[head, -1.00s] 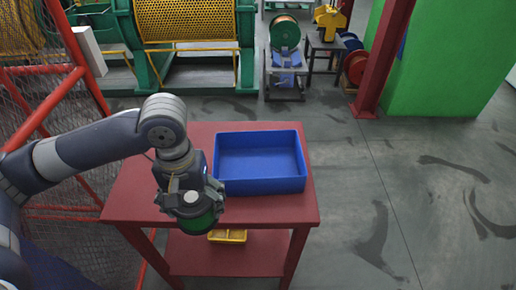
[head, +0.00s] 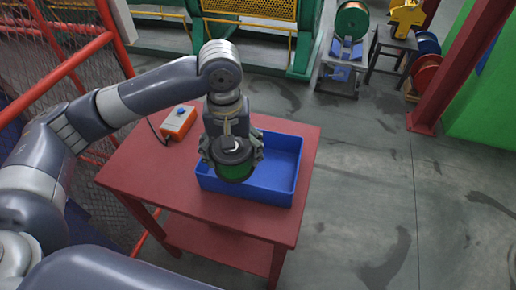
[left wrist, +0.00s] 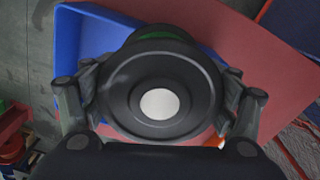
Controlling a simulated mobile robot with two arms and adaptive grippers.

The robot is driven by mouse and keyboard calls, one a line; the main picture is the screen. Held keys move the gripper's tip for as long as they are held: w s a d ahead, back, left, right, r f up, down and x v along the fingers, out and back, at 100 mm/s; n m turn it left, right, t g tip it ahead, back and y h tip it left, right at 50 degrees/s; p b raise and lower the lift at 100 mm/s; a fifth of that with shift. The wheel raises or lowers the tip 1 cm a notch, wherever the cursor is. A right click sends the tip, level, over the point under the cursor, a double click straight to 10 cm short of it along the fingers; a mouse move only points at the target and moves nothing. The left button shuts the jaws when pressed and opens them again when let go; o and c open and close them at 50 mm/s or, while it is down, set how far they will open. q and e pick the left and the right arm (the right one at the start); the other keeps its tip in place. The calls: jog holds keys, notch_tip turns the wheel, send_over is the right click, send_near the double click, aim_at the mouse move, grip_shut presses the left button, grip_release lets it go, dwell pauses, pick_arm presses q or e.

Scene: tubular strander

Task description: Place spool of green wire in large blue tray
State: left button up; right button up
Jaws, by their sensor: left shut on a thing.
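The spool of green wire (head: 236,172) has black flanges and green winding. My left gripper (head: 232,158) is shut on it and holds it over the left part of the large blue tray (head: 286,197). In the left wrist view the spool (left wrist: 185,110) fills the middle between the two fingers, its black flange and pale hub facing the camera. The blue tray (left wrist: 68,40) shows behind it at the upper left. The tray stands on the red table and its right part looks empty; the spool and gripper hide part of it. My right gripper is not in view.
The red table (head: 145,175) has an orange control box (head: 178,121) at its back left. A red railing (head: 60,72) with mesh runs along the left. A stand with a green reel (head: 352,20) and a red column (head: 450,85) are behind. The floor at right is clear.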

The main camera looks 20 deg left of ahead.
pick_arm(q)
jog(key=w+d+n, duration=0.2)
jog(key=w+n, duration=0.3)
jog(key=w, duration=0.2)
notch_tip(320, 180, down, 6)
jog(key=shift+w+f+p, duration=0.1)
jog(key=shift+f+p, duration=0.15)
jog(key=shift+p, duration=0.25)
jog(key=shift+f, duration=2.2)
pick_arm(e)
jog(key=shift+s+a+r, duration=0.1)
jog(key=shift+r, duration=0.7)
pick_arm(q)
jog(key=shift+p, duration=0.3)
jog(key=o, duration=1.7)
jog(key=shift+f, duration=0.15)
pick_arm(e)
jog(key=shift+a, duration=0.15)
